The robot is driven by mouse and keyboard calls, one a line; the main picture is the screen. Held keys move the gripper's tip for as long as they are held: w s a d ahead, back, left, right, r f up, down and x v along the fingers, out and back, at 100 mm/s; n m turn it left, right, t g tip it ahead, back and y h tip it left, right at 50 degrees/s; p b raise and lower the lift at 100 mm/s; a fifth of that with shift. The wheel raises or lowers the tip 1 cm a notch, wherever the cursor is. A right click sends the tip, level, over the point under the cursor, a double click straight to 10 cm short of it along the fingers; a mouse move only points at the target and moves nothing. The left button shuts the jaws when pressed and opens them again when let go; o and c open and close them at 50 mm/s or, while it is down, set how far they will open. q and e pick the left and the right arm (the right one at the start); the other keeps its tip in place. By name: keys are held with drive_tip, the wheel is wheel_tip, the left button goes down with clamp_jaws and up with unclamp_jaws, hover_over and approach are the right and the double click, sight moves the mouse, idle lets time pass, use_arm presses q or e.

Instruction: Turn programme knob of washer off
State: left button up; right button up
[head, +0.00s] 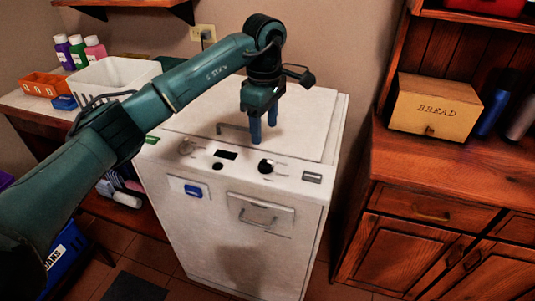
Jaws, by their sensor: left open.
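The white washer (170,215) stands in the middle of the head view, with its lid on top and a control panel along the front top edge. I cannot read which is the programme knob. My left gripper (263,132) points down above the washer top, just behind the black knob in the picture. Its blue fingers are apart and empty, and no contact with the knob shows. My right gripper is not in view.
A wooden cabinet with a bread box (434,107) stands on the right. A side table at left holds a white basket (115,75), an orange tray (44,84) and several bottles (77,50). A handled drawer (262,214) is on the washer front. A wall shelf hangs above.

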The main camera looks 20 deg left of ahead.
sight(265, 160)
use_arm(q)
wheel_tip(265, 160, down, 10)
drive_tip(key=shift+r+p, duration=0.15)
drive_tip(key=shift+p, duration=0.5)
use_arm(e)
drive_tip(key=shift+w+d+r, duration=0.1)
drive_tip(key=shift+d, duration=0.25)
use_arm(q)
drive_tip(key=shift+c, duration=0.2)
drive_tip(key=c, duration=0.9)
drive_tip(key=shift+c, duration=0.2)
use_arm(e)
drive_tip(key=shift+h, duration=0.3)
